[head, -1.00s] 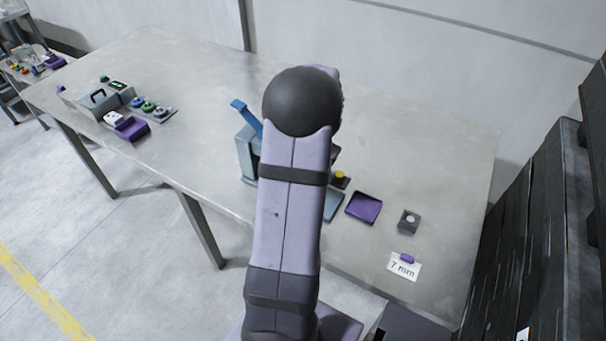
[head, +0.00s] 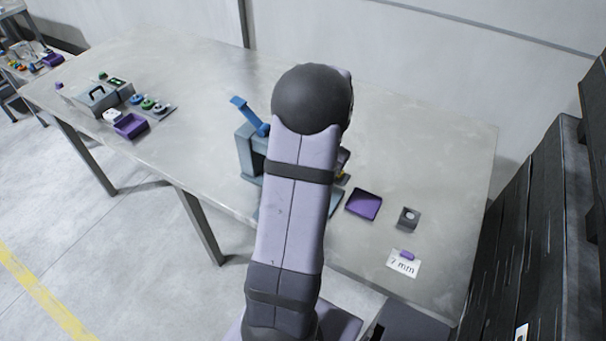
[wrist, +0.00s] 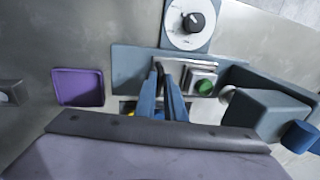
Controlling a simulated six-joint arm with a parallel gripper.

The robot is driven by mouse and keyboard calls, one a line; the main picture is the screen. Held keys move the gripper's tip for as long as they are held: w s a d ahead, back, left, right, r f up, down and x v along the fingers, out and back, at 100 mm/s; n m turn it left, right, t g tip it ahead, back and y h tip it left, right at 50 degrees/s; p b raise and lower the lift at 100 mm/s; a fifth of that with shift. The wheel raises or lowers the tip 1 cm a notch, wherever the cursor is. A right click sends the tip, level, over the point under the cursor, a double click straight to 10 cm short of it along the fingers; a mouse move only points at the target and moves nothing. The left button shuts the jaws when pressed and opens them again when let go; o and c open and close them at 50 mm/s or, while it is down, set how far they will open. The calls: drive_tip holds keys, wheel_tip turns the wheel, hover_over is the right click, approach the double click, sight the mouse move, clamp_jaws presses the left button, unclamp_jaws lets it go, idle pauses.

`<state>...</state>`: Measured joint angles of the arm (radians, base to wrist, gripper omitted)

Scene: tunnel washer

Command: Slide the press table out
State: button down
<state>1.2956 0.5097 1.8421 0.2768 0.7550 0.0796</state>
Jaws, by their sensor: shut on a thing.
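The blue-grey press (head: 247,150) stands on the bench with its blue lever (head: 250,115) raised. In the wrist view the press body (wrist: 268,108) is at the right. Its press table, a small pale metal block (wrist: 203,73) with a green round piece (wrist: 204,87) on it, lies left of the body over a blue-grey base plate (wrist: 130,60). My gripper (wrist: 162,68) is at the left end of this block, its two blue-grey fingers close together, shut on what looks like the table's dark handle. The grip itself is mostly hidden. In the head view my arm hides the gripper.
A purple tray (head: 363,205), a small grey block (head: 408,217) and a "7 mm" card (head: 403,264) lie right of the press. A white dial (wrist: 190,24) with a black knob sits beside the base plate. The bench's middle is clear.

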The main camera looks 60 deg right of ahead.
drive_tip(key=s, duration=0.8)
drive_tip(key=shift+s, duration=0.15)
drive_tip(key=c, duration=1.9)
unclamp_jaws()
drive_tip(key=shift+c, duration=0.2)
drive_tip(key=shift+o, duration=0.5)
drive_tip(key=shift+s, duration=0.2)
drive_tip(key=shift+w, duration=0.1)
wheel_tip(320, 180, up, 7)
drive_tip(key=s+b, duration=0.1)
drive_tip(key=b, duration=0.1)
drive_tip(key=shift+s+r, duration=0.15)
drive_tip(key=shift+s, duration=0.1)
